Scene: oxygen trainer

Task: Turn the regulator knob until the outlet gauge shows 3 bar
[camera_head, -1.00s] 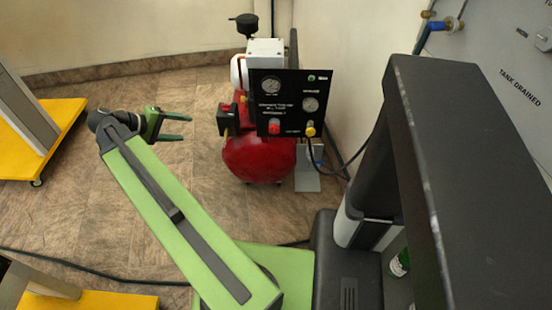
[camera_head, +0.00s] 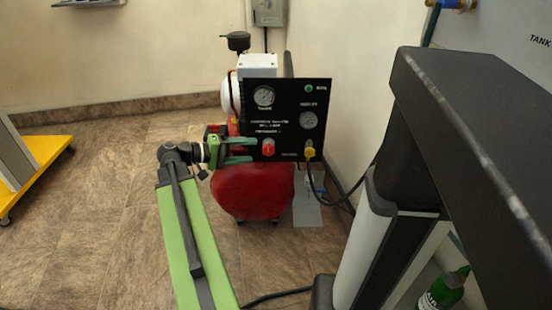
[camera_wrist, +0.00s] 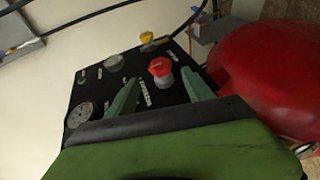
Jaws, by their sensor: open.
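The red regulator knob (camera_head: 268,147) sits low on the black panel of the red compressor; it also shows in the wrist view (camera_wrist: 161,68). Two round gauges are on the panel, one at upper left (camera_head: 264,97) and one at right (camera_head: 308,120); their readings are too small to tell. My gripper (camera_head: 254,151) is open and empty, just left of the knob in the head view. In the wrist view my gripper's fingers (camera_wrist: 163,98) point toward the panel, with the knob beyond their tips and roughly between them. I cannot tell whether a finger touches the panel.
A yellow fitting (camera_head: 309,153) with a black hose is right of the knob. The red tank (camera_head: 252,192) bulges below the panel. A yellow cart (camera_head: 40,160) stands at far left. A green bottle (camera_head: 443,290) is at lower right.

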